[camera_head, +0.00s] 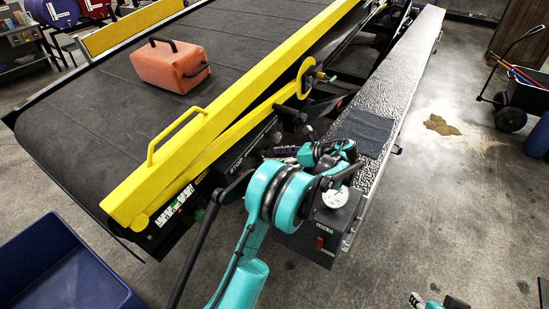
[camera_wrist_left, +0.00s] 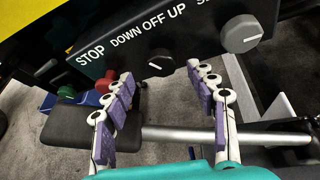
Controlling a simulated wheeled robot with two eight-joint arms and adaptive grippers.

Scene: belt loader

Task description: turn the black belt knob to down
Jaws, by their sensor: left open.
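The black belt knob (camera_wrist_left: 160,62) sits on the dark control panel (camera_wrist_left: 190,25) under the words DOWN OFF UP in the left wrist view. A small pale mark shows on it, but I cannot tell its exact setting. My left gripper (camera_wrist_left: 165,98) is open, its purple-padded fingers apart on either side below the knob, with nothing between them. In the head view my left gripper (camera_head: 322,154) is by the panel (camera_head: 238,165) at the loader's side; the knob is hidden there. Part of my right gripper (camera_head: 432,301) shows at the bottom edge, its jaws unclear.
A grey knob (camera_wrist_left: 240,33) is right of the black knob; red (camera_wrist_left: 105,81) and green (camera_wrist_left: 67,91) buttons are left. A gauge box (camera_head: 325,225) stands close to my left arm. An orange case (camera_head: 170,66) lies on the belt. A yellow rail (camera_head: 225,105) borders it.

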